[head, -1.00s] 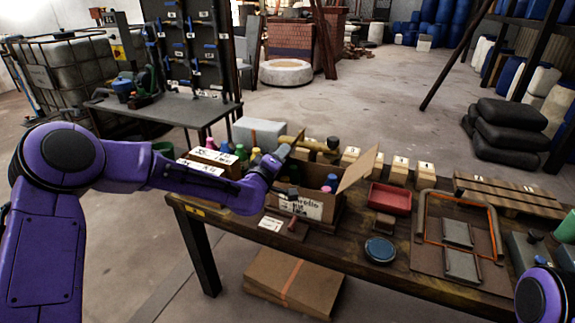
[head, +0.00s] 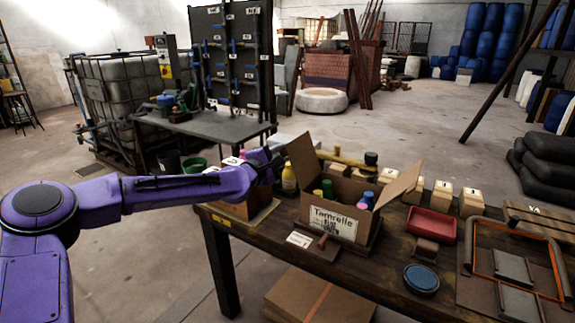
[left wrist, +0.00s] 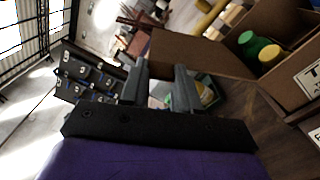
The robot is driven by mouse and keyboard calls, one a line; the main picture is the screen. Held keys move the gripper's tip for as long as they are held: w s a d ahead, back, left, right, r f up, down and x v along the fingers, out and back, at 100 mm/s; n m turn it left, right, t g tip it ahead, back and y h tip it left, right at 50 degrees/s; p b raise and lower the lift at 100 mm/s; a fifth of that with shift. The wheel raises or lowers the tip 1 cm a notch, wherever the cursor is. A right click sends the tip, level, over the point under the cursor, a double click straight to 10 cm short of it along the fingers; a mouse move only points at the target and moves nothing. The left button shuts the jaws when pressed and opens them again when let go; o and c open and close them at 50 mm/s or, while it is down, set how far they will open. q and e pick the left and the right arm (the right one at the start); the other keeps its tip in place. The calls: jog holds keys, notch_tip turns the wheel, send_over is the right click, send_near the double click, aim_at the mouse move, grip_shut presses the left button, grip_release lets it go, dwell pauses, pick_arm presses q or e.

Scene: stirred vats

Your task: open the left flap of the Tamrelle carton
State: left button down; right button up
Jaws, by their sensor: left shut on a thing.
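The Tamrelle carton (head: 333,222) stands on the wooden bench with its labelled front towards me and several coloured-cap bottles inside. Its left flap (head: 303,160) stands up, leaning outward to the left; its right flap (head: 398,184) is spread to the right. My left gripper (head: 272,163) is at the left flap's outer edge. In the left wrist view the left flap (left wrist: 198,52) runs from the carton to the fingertips (left wrist: 160,70), which are shut on its edge. The exact contact is small and hard to see. My right gripper is out of view.
A yellow bottle (head: 289,180) and another box (head: 236,207) stand close left of the carton. A red tray (head: 431,224), a blue round lid (head: 421,279) and small labelled blocks (head: 471,202) lie to the right.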

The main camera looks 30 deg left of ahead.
pick_arm(q)
jog(key=shift+w+a+f+n+b, duration=0.1)
jog(key=shift+a+f+n+b, duration=0.35)
jog(key=shift+a+n+b, duration=0.35)
jog(key=c, duration=0.8)
grip_release()
jog(key=s+p, duration=0.2)
jog(key=s, duration=0.8)
jog(key=shift+s+a+p, duration=0.25)
jog(key=shift+a+p, duration=0.05)
jog(key=shift+a, duration=0.15)
